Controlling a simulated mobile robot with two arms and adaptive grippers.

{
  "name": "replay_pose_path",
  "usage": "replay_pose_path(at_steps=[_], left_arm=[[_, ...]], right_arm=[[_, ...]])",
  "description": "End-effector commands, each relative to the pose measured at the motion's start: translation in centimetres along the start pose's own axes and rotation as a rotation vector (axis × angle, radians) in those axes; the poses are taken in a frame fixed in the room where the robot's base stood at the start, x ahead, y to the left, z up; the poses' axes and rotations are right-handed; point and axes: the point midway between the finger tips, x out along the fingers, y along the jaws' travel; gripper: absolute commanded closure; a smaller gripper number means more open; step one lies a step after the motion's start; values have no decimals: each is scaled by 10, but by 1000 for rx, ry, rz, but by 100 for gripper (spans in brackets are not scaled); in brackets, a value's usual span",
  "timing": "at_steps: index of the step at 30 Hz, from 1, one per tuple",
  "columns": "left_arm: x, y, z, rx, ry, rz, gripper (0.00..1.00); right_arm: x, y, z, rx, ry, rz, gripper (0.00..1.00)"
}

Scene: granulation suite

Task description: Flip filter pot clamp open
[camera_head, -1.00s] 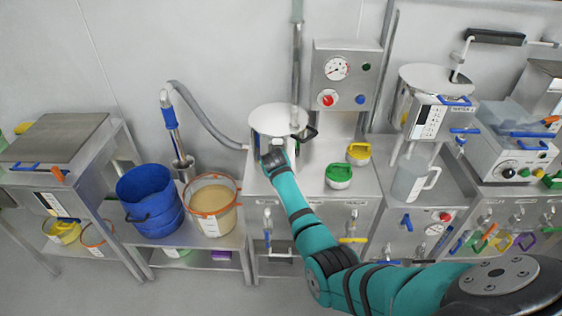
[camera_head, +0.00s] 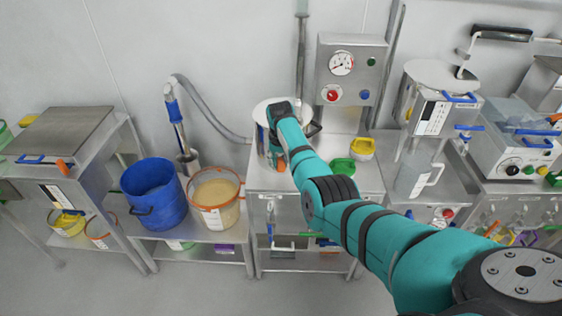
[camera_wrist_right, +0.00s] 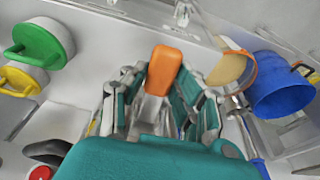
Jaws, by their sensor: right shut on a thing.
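The filter pot (camera_head: 262,113) stands on the steel bench below the gauge panel. Its pale round lid is partly covered by my right wrist, and a dark handle shows at its right side. My right gripper (camera_wrist_right: 165,88) is at the front of the pot, fingers pointing away in the right wrist view. It is shut on an orange tab (camera_wrist_right: 163,68), which appears to be the clamp's handle. A bit of orange also shows below my wrist in the head view (camera_head: 281,164). The clamp's hinge and body are hidden. My left gripper is not in view.
A green-lidded item (camera_head: 342,171) and a yellow one (camera_head: 361,148) stand right of the pot. A blue bucket (camera_head: 152,194) and an orange-rimmed tub (camera_head: 214,198) stand on the lower shelf to the left. A vertical pipe (camera_head: 301,60) rises behind the pot.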

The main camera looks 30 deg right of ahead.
Motion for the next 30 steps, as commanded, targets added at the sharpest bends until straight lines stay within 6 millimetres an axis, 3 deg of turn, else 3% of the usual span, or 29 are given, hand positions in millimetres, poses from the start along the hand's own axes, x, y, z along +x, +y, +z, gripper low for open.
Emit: replay_pose_path(at_steps=[1,25,26,30], left_arm=[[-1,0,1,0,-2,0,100],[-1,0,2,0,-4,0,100],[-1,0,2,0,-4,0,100],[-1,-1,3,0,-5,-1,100]], right_arm=[[-14,3,-15,2,37,0,100],[-14,4,-17,0,43,2,100],[-14,4,-17,0,43,2,69],[-13,3,-15,1,39,0,51]])
